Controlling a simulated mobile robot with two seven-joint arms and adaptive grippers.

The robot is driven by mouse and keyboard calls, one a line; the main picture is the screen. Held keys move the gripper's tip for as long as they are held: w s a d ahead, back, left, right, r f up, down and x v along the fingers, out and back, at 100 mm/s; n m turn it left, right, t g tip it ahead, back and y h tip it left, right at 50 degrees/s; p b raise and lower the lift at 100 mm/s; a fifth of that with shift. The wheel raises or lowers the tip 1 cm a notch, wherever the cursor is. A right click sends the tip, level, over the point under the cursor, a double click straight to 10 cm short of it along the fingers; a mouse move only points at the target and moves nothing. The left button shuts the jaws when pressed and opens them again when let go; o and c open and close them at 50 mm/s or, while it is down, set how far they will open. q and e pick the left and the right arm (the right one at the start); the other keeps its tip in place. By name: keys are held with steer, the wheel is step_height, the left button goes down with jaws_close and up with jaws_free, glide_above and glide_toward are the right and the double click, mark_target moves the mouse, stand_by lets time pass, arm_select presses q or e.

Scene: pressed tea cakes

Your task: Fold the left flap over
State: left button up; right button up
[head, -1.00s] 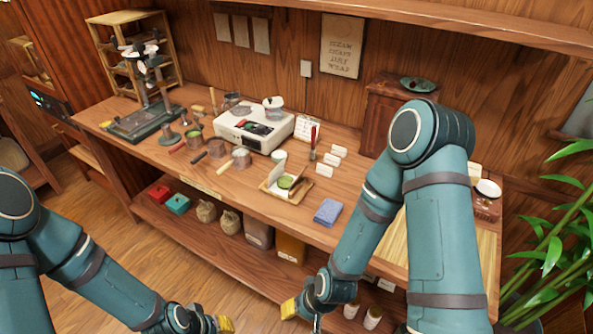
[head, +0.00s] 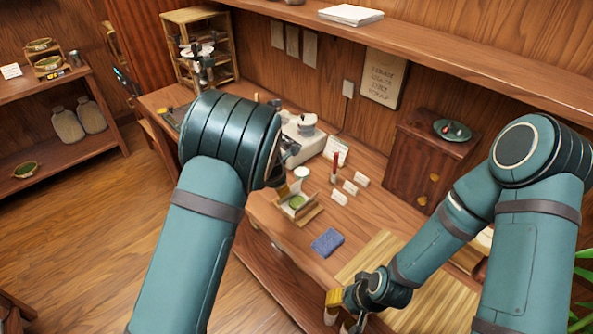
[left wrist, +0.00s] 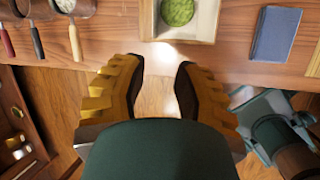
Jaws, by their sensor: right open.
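A round green tea cake (head: 297,202) lies on pale wrapping paper on a small wooden tray (head: 311,216). Pale flaps seem to stand up beside it; the left one is partly behind my left gripper in the head view. In the left wrist view the cake (left wrist: 177,10) and the tray's front edge (left wrist: 178,39) show at the top, cut off by the frame. My left gripper (left wrist: 160,72) is open and empty, its yellow fingers pointing at the tray, apart from it. My right gripper (head: 343,308) is open, low near the bench's front edge.
A blue cloth or pad (head: 327,242) lies right of the tray, with a slatted mat (head: 385,262) beyond. Small white cards and a red-handled tool (head: 335,167) stand behind. Several handled tools (left wrist: 40,35) lie left of the tray. A wooden cabinet (head: 428,155) stands at the back right.

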mark_target(292, 186)
arm_select(q)
step_height(292, 186, up, 3)
steer(key=w+d+n, duration=0.1)
steer(key=w+d, duration=0.1)
steer(key=w, duration=0.1)
steer(key=x, duration=1.3)
steer(key=shift+d+f, duration=0.15)
steer(key=shift+d, duration=0.05)
jaws_close()
